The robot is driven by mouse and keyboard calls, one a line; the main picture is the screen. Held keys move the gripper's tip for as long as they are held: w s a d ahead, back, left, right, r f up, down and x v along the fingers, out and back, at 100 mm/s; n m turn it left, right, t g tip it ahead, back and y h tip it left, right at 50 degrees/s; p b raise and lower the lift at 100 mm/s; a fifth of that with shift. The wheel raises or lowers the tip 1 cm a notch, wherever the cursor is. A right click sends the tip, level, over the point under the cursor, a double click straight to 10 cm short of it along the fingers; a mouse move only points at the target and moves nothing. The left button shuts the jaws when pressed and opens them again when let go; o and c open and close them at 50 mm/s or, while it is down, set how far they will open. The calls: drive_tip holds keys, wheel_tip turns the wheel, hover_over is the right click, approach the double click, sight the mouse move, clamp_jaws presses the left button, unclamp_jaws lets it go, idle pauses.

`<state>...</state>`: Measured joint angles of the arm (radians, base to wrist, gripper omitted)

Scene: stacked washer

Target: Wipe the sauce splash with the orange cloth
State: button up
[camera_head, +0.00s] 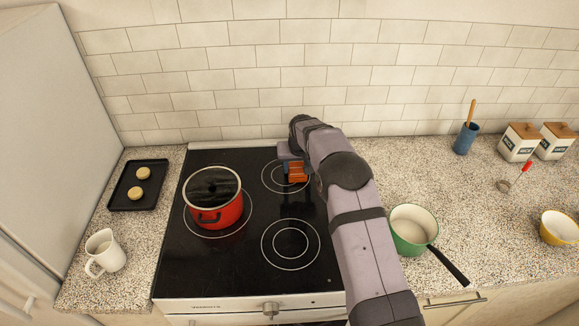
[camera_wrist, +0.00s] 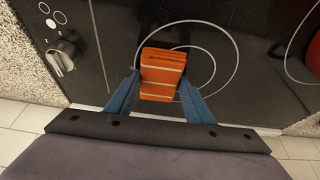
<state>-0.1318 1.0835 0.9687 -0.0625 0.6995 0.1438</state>
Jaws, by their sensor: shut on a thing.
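The orange cloth (camera_head: 298,173) is a folded block with pale stripes, over the back right burner of the black cooktop (camera_head: 250,260). In the wrist view the orange cloth (camera_wrist: 162,72) sits between the blue fingers of my gripper (camera_wrist: 160,92), which is shut on it. In the head view my gripper (camera_head: 291,166) is at the back of the cooktop, partly hidden by my arm. Whether the cloth touches the glass is hard to tell. I cannot make out a sauce splash in either view; my arm covers part of the cooktop's right side.
A mug (camera_head: 107,253) and black tray (camera_head: 122,200) are on the left. The tiled wall (camera_head: 230,70) is close behind my gripper. The front right burner is clear.

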sight(281, 172)
drive_tip(key=shift+s+d, duration=0.1)
drive_tip(key=shift+d, duration=1.15)
drive_tip(key=shift+a+f, duration=0.15)
drive_tip(key=shift+a, duration=3.75)
drive_tip(key=shift+d+b, duration=0.35)
drive_tip(key=shift+d, duration=3.55)
drive_tip(key=shift+a+r+p, duration=0.1)
drive_tip(key=shift+r+p, duration=2.25)
drive_tip(key=shift+r, duration=1.9)
drive_tip(key=shift+f, duration=0.1)
